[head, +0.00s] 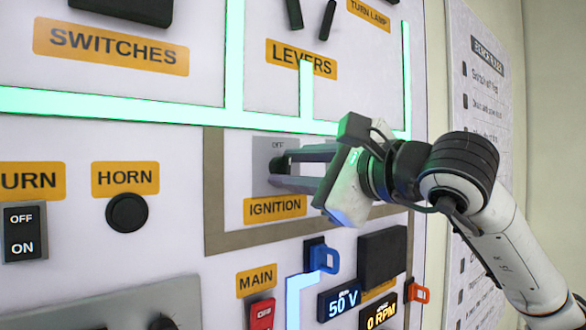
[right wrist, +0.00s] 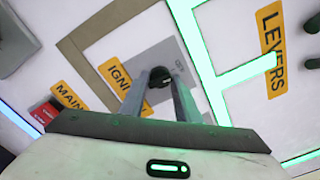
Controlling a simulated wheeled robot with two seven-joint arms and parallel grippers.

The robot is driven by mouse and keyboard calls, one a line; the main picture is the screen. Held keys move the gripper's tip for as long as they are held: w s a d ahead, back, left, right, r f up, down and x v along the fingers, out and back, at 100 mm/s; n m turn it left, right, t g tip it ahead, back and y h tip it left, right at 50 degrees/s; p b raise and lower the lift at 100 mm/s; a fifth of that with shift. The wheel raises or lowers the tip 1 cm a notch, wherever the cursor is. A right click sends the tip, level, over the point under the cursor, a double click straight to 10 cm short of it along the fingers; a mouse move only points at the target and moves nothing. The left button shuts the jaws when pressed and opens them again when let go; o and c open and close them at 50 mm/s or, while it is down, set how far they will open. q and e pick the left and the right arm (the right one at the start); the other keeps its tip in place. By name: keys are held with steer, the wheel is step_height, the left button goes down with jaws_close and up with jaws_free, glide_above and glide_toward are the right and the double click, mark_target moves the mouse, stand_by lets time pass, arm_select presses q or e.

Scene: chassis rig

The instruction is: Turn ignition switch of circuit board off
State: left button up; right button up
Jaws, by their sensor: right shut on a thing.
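The ignition switch is a dark knob (right wrist: 159,76) on a grey plate (head: 266,154) marked OFF at its top, above the orange IGNITION label (head: 275,207). My right gripper (head: 282,168) reaches in from the right, and its two fingers are shut on the knob, one on each side. In the right wrist view the fingers (right wrist: 160,88) close around the dark knob. The fingers hide part of the knob in the head view, and I cannot tell its exact turn angle. My left gripper is not in view.
The upright white board carries a HORN button (head: 127,212), an OFF/ON rocker (head: 24,232), a red MAIN switch (head: 262,315) and a 50 V display (head: 340,299). Black levers (head: 327,20) stick out above. Green lit strips (head: 120,105) cross the board.

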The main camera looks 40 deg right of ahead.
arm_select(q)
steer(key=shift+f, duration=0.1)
arm_select(e)
steer(key=shift+n, duration=0.6)
steer(key=o, duration=1)
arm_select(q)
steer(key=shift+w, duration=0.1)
arm_select(e)
steer(key=shift+s, duration=0.15)
arm_select(q)
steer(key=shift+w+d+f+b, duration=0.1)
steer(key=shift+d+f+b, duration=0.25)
steer(key=shift+b, duration=0.65)
arm_select(e)
steer(key=s, duration=1)
steer(key=shift+d, duration=0.4)
